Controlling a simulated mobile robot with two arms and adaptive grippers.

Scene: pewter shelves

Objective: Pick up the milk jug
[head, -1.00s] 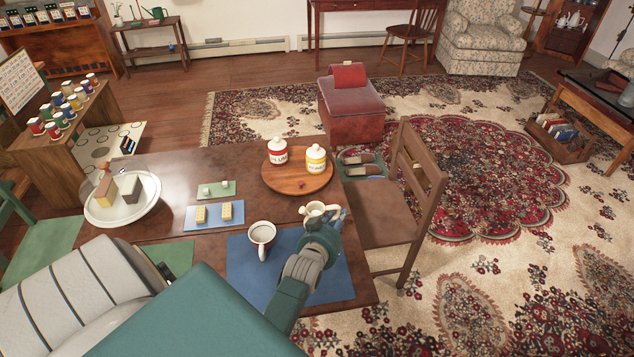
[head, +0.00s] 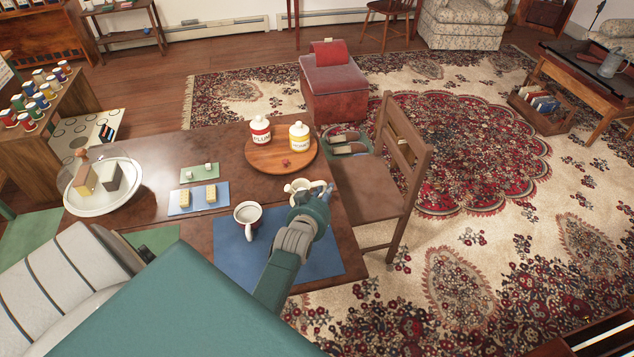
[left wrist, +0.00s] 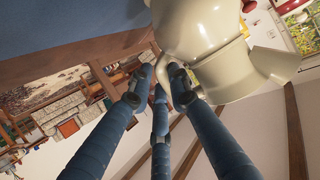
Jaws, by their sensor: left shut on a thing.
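The milk jug (head: 298,185) is a small cream jug at the right end of the table, by the far right corner of a blue mat. My left gripper (head: 320,190) reaches it from the near right. In the left wrist view the jug (left wrist: 205,35) fills the upper middle, with its spout to the right. My left gripper's blue fingers (left wrist: 163,78) are shut on its handle. The head view does not clearly show whether the jug is off the table. My right gripper is not in view.
A white mug (head: 247,214) stands on the blue mat (head: 228,250), left of the jug. A round wooden board (head: 282,160) with two canisters is just behind. A wooden chair (head: 400,165) stands close at the right.

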